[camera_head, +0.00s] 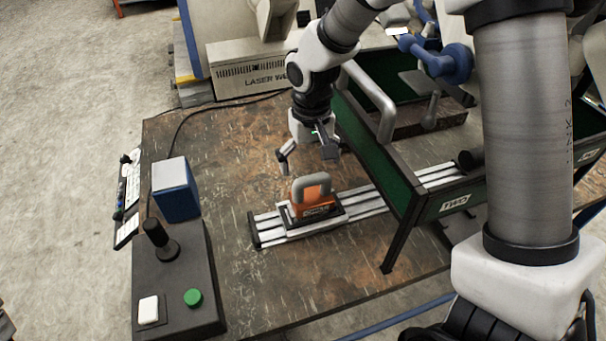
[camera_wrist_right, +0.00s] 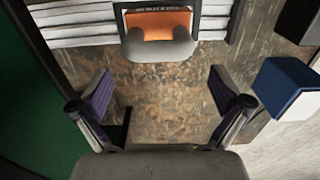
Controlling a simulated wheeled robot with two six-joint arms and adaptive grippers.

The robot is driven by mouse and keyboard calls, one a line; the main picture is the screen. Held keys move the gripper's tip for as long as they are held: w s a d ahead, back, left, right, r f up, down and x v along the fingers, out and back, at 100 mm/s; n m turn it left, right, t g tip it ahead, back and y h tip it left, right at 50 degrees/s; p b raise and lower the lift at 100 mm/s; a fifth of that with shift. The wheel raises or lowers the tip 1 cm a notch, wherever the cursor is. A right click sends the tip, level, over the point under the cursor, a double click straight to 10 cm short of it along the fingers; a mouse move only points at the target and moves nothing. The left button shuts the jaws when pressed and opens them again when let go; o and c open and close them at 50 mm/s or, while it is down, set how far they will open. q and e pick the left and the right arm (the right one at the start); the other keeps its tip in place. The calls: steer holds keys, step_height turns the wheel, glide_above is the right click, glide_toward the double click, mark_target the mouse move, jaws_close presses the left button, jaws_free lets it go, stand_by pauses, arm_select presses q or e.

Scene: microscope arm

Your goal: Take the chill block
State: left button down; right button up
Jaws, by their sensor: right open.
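An orange block with a grey loop handle, which I take to be the chill block (camera_head: 314,209), stands upright on a metal plate on the slotted rail (camera_head: 362,205). In the right wrist view the orange block (camera_wrist_right: 160,24) is at the top centre, with its grey handle toward me. My right gripper (camera_head: 306,158) is above and behind the block in the head view, apart from it. Its fingers also show in the right wrist view (camera_wrist_right: 160,80), spread wide with only tabletop between them. My left gripper is not in view.
A green-sided frame marked TWO (camera_head: 452,203) with a grey handle spans the rail at the right. A blue box (camera_head: 176,190) and a control box (camera_head: 176,285) with a joystick stand at the left. The brown tabletop (camera_head: 232,140) is clear around the rail's left end.

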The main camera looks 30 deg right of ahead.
mark_target(312, 196)
steer(key=f, duration=0.4)
steer(key=s+f, duration=0.1)
steer(key=f, duration=0.2)
steer(key=shift+f, duration=0.1)
steer(key=shift+w+f, duration=0.15)
steer(key=shift+w, duration=0.05)
steer(key=shift+s, duration=0.2)
steer(key=c, duration=0.3)
steer(key=shift+r, duration=0.2)
steer(key=c, duration=1.1)
steer(key=shift+r, duration=0.1)
steer(key=shift+c, duration=0.5)
